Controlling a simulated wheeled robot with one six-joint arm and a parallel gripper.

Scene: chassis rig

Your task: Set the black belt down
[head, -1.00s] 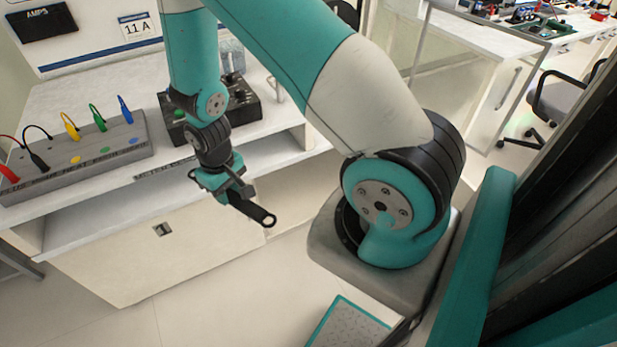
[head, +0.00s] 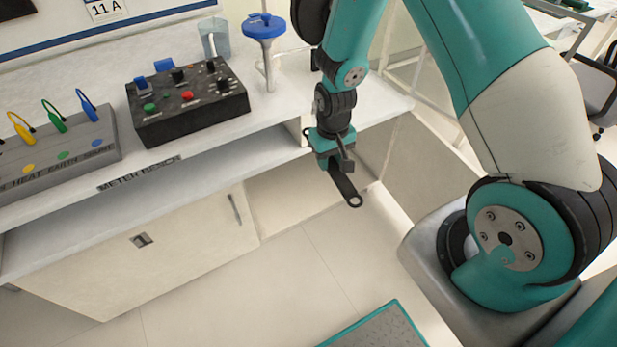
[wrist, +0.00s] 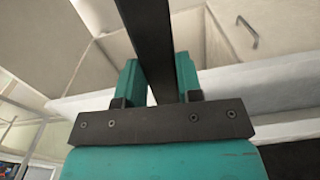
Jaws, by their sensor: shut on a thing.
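My gripper (head: 338,162) hangs in front of the right end of the bench in the head view, over the floor. It is shut on the black belt (head: 346,190), a flat dark strip with a ring at its lower end. In the wrist view the belt (wrist: 153,45) runs between the two teal fingers (wrist: 160,80) and out of the top of the picture. The belt hangs tilted in the air, apart from the bench top. The part inside the jaws is hidden.
The bench top (head: 300,140) holds a black control box (head: 188,105), a grey lead board (head: 60,155) and a blue-topped stand (head: 265,50). An open shelf (head: 200,175) lies below. The bench top's front strip is mostly clear. A grey teal-edged plate (head: 385,330) shows below.

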